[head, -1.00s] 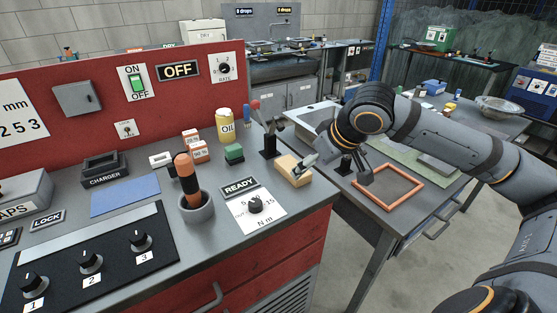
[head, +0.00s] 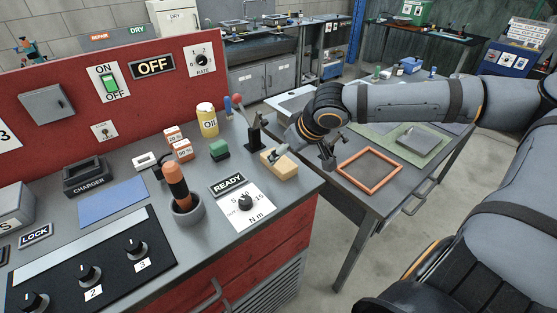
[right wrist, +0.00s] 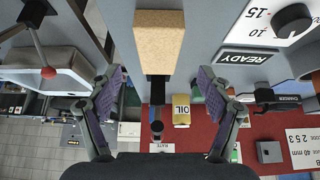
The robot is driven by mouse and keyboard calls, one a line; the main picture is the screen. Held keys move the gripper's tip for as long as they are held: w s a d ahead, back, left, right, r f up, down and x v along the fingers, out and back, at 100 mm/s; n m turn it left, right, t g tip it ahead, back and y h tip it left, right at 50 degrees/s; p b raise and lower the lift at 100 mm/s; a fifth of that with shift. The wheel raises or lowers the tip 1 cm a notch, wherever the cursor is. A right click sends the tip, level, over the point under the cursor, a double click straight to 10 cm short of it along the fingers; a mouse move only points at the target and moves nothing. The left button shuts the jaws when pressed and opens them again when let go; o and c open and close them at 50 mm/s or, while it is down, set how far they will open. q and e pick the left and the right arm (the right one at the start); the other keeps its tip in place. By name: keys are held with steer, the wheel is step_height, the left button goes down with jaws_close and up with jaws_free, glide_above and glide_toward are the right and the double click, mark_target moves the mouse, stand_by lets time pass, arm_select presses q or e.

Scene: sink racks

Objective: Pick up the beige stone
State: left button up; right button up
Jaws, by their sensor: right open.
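The beige stone (head: 283,167) is a rectangular block near the right end of the red-fronted workbench. It also shows in the right wrist view (right wrist: 158,38), lined up between my fingers but beyond their tips. My right gripper (head: 304,156) is open and empty near the stone, at the bench's edge; one grey finger overlaps the stone's upper edge in the head view. In the right wrist view, the gripper's (right wrist: 161,88) purple-padded fingers are spread wide with nothing between the pads. I cannot tell whether a finger touches the stone. My left gripper is not in view.
A black lever stand (head: 254,136) rises just behind the stone. A green block (head: 219,150), a yellow oil can (head: 208,120) and an orange-handled tool in a grey cup (head: 186,220) stand to the left. An orange frame (head: 369,170) lies on the neighbouring table.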

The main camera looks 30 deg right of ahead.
mark_target(280, 161)
steer(key=shift+w+d+f, duration=0.15)
steer(key=shift+w+f, duration=0.05)
steer(key=shift+f, duration=0.15)
steer(key=shift+b+x, duration=0.55)
steer(key=shift+x, duration=1.8)
steer(key=shift+r, duration=0.1)
steer(key=shift+c, duration=1.2)
steer(key=c, duration=1.4)
steer(key=shift+r, duration=0.1)
